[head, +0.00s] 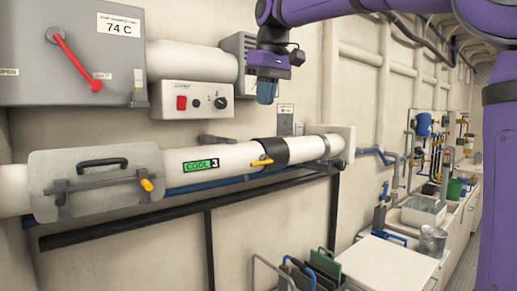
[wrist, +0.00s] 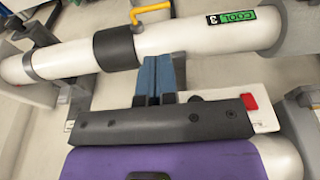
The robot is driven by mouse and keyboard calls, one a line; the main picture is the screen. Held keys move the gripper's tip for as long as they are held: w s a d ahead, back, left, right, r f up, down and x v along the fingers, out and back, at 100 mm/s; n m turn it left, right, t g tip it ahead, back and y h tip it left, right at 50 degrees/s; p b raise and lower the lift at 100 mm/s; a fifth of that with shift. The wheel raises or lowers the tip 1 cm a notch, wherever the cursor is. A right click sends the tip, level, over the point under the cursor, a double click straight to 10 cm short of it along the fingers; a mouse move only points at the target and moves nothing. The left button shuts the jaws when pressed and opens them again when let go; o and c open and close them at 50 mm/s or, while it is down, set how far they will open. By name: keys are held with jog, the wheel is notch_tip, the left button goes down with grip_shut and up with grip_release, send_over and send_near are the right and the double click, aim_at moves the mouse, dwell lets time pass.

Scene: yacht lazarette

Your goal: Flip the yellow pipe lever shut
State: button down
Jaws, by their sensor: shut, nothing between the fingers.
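A yellow lever (head: 262,162) sits on a black collar (head: 274,152) around the white pipe (head: 233,157) marked COOL 3. The lever's handle points left along the pipe in the head view. In the wrist view the lever (wrist: 150,9) shows at the top edge, beside the collar (wrist: 116,48), partly cut off by the frame. My gripper (head: 267,92) is above the pipe in the head view, its blue fingers pointing down. In the wrist view my gripper (wrist: 155,78) has its fingers together, empty and apart from the lever.
A clamped hatch (head: 98,183) with a second yellow handle (head: 146,185) is on the pipe's left. A switch box (head: 192,100) with a red switch and a grey panel with a red lever (head: 72,57) are on the wall. Racked boards (head: 308,272) stand below.

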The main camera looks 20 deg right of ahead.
aim_at(256, 164)
jog(key=w+f, duration=0.1)
jog(key=f, duration=0.8)
jog(key=w+f, duration=0.1)
jog(key=f, duration=0.3)
jog(key=shift+w+a+f, duration=0.3)
jog(key=shift+a+f, duration=0.05)
jog(key=shift+a, duration=0.05)
jog(key=shift+a+f, duration=0.1)
jog(key=h, duration=0.1)
jog(key=f+t+h, duration=0.1)
jog(key=h, duration=0.1)
jog(key=f+h, duration=0.1)
jog(key=shift+s+a+f+n+t, duration=0.1)
jog(key=shift+s+a+n+t, duration=0.05)
jog(key=shift+a+n+t, duration=0.2)
jog(key=f+t+h, duration=0.1)
jog(key=h, duration=0.2)
jog(key=d+f+t+h, duration=0.1)
jog(key=f+h, duration=0.1)
jog(key=h, duration=0.1)
jog(key=d+f+n+t+h, duration=0.1)
jog(key=f+t+h, duration=0.1)
jog(key=h, duration=0.1)
jog(key=shift+w+d+f+h, duration=0.1)
jog(key=shift+w+d+h, duration=0.05)
jog(key=shift+w+h, duration=0.25)
jog(key=shift+d+f, duration=0.1)
jog(key=v, duration=0.7)
jog(key=shift+a, duration=0.3)
